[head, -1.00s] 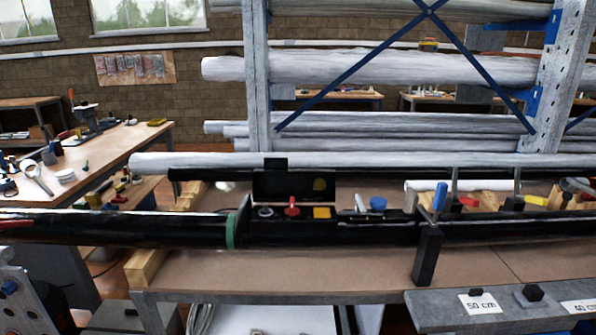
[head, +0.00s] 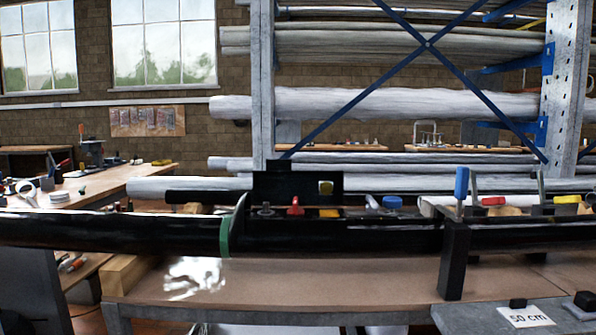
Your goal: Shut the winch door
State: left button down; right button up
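The winch door (head: 285,187) is a black panel standing upright behind an opening in the black mast (head: 120,231), so it is open. A yellow patch shows on its inner face. In front of the door, the opening holds a red part (head: 295,206), a small grey round part (head: 264,211) and a yellow part (head: 328,213). The mast lies level, with a green band (head: 224,237) just left of the opening. Neither of my grippers is in view.
A black upright block with a blue-handled tool (head: 461,187) stands at the mast's front, right of the opening. The brown workbench top (head: 330,280) is mostly bare in front. A "50 cm" label (head: 525,317) lies front right. Racks of pipes stand behind.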

aim_at(278, 184)
jog(key=z, duration=0.75)
jog(key=i+z, duration=0.1)
jog(key=z, duration=1.35)
jog(key=i+j+z, duration=0.1)
jog(key=z, duration=1.35)
jog(key=j+z, duration=0.15)
jog(key=z, duration=0.6)
jog(key=j+z, duration=0.1)
jog(key=z, duration=1.35)
jog(key=k+j+u, duration=0.1)
jog(key=k+u, duration=0.35)
jog(key=u, duration=1.4)
